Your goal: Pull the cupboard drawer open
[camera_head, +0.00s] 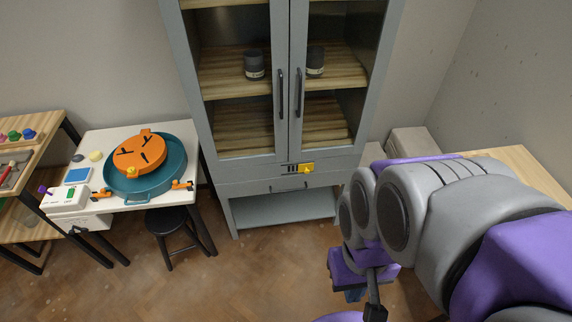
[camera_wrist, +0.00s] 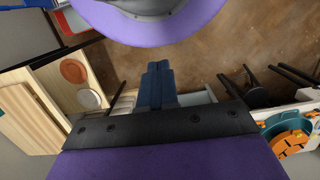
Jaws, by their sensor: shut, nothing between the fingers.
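The grey cupboard (camera_head: 228,172) with two glass doors stands against the back wall in the head view. Its drawer (camera_head: 262,187) is below the doors, with a small dark handle (camera_head: 287,188) on its front; the drawer looks closed. My gripper (camera_head: 355,293) hangs low at the right in the head view, in front of and apart from the cupboard, partly hidden by my arm. In the wrist view my gripper's dark blue fingers (camera_wrist: 158,75) are together with nothing between them. The drawer handle is not clear in the wrist view.
A white table (camera_head: 125,195) with a teal and orange wheel (camera_head: 140,155) stands left, with a black stool (camera_head: 172,222) by it. A wooden table (camera_head: 515,160) is at right. The cupboard's lower shelf (camera_head: 285,212) is open. Brown floor in front is clear.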

